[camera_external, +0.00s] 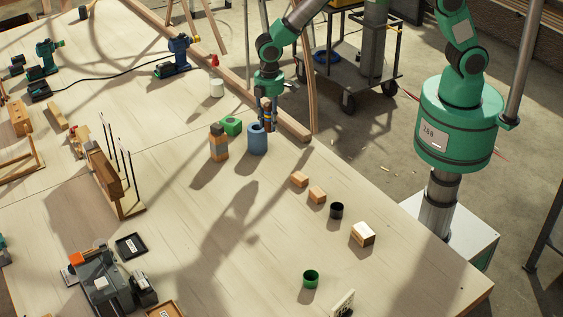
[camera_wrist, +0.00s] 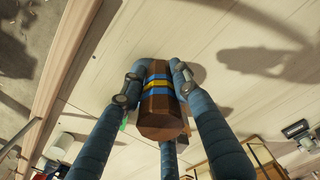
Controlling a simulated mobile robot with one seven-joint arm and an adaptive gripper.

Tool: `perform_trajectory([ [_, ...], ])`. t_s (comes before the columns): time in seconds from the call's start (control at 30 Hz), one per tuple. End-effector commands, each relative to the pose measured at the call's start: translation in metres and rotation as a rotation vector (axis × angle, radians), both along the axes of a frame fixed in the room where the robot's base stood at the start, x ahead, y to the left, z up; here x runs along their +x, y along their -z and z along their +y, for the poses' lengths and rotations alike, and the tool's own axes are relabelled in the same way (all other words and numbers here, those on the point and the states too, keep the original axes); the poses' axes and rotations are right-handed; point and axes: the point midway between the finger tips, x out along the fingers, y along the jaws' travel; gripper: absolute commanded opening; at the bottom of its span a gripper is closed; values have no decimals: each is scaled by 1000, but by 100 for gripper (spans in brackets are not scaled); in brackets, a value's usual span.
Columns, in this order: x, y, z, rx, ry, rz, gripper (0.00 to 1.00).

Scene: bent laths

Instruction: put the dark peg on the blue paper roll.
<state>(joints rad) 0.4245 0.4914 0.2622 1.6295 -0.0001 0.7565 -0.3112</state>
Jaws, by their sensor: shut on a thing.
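My gripper (camera_external: 267,102) is shut on the dark peg (camera_external: 268,114). In the wrist view the peg (camera_wrist: 160,113) is a brown faceted block with blue and yellow bands, held between the fingers of my gripper (camera_wrist: 159,68). The blue paper roll (camera_external: 257,140) stands upright on the table, with an open hole in its top. In the external view the peg shows close beside the roll's upper right; I cannot tell whether they touch. I cannot make out the roll in the wrist view.
A green block (camera_external: 231,126) and a banded wooden block (camera_external: 218,143) stand left of the roll. Small wooden blocks (camera_external: 299,179), a black cup (camera_external: 336,210) and a green cup (camera_external: 310,279) lie toward the front right. A wooden rail (camera_external: 230,75) runs along the far edge. Table between is clear.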

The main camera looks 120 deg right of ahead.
Motion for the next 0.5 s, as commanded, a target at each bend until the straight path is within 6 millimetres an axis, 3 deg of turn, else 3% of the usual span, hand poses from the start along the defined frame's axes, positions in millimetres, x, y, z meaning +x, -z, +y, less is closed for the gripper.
perform_trajectory([
  [0.5, -93, -27, 2, -1, 59, -3, 2],
])
